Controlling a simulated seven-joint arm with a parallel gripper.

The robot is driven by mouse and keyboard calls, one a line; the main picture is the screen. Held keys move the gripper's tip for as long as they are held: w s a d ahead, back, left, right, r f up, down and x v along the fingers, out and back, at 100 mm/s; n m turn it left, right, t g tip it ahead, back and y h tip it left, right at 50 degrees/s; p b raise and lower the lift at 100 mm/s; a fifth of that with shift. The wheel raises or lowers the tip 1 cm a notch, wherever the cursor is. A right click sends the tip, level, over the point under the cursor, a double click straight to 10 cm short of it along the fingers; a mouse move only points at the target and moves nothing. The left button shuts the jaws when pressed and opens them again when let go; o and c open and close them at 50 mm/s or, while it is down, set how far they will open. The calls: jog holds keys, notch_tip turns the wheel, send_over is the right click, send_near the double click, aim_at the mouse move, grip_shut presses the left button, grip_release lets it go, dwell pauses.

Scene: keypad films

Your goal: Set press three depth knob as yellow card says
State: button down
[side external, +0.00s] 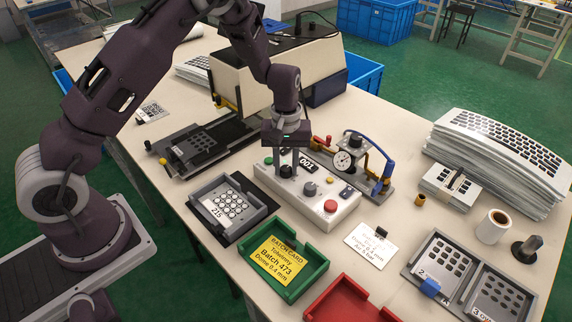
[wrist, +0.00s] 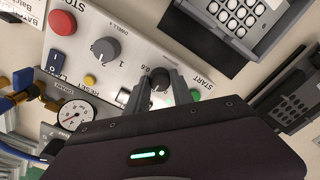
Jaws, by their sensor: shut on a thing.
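My gripper (side external: 286,168) points down at the white control box (side external: 348,211) and is shut on a dark knob beside the green START button. In the wrist view my gripper (wrist: 160,92) has a finger on each side of this knob (wrist: 160,76). A "0.6" mark shows beside it; its pointer and full label are hidden. A second grey knob (wrist: 105,49), labelled DWELL s, stands free on the box. The yellow card (side external: 275,260) lies in a green tray (side external: 311,274) and reads Batch 473, Dome 0.4 mm.
The box also carries a red button (side external: 330,206) and a green button (side external: 268,160). A pressure gauge (side external: 343,161) with hoses stands behind it. A grey tray (side external: 259,212) with a keypad film is close in front. A white card (side external: 371,243) lies to the right.

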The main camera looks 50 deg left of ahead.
aim_at(286, 168)
jog(key=c, duration=1.1)
grip_release()
jog(key=shift+r, duration=0.1)
notch_tip(286, 168, up, 7)
jog(key=shift+r, duration=0.15)
jog(key=s+d+r+m+t+h, duration=0.1)
jog(key=s+r+m, duration=0.1)
jog(key=s+r, duration=0.5)
jog(key=s+d+r+m+t, duration=0.2)
jog(key=s+r, duration=0.2)
jog(key=r, duration=0.6)
jog(key=s+r+m+t, duration=0.1)
jog(key=s+m, duration=0.1)
jog(key=s, duration=0.6)
jog(key=s+r+m+t+y, duration=0.1)
jog(key=s+r+m, duration=0.1)
jog(key=s, duration=0.7)
jog(key=shift+r+m+t, duration=0.2)
jog(key=shift+m+t, duration=0.1)
jog(key=shift+m, duration=0.2)
